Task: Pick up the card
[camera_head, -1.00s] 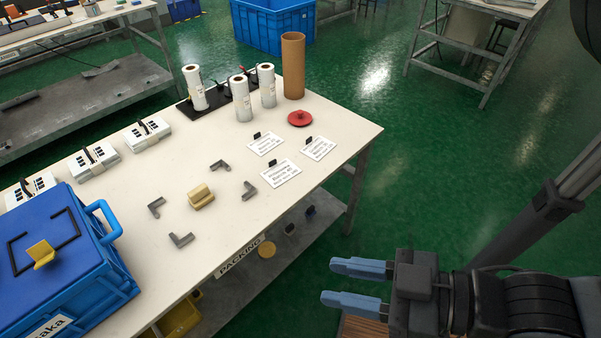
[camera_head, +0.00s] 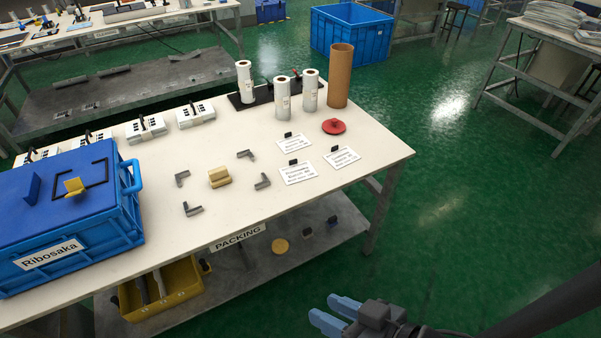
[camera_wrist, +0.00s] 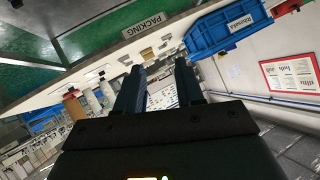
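Three white printed cards lie flat on the white packing table: a rear one (camera_head: 295,142), a front one (camera_head: 298,173) and a right one (camera_head: 342,157). Each has a small black clip or tab at its far edge. I cannot tell which one is the task's card. My gripper (camera_head: 336,314) is at the bottom of the head view, over the floor in front of the table and apart from the cards. Its two blue fingers are spread with nothing between them. The fingers (camera_wrist: 158,88) also show apart in the wrist view.
On the table (camera_head: 250,225) are a blue lidded crate (camera_head: 75,240), a tan block (camera_head: 219,178) among grey corner brackets, white rolls, a cardboard tube (camera_head: 340,76), a red disc (camera_head: 333,126) and white keypad devices (camera_head: 145,130). A lower shelf holds a yellow bin (camera_head: 165,295).

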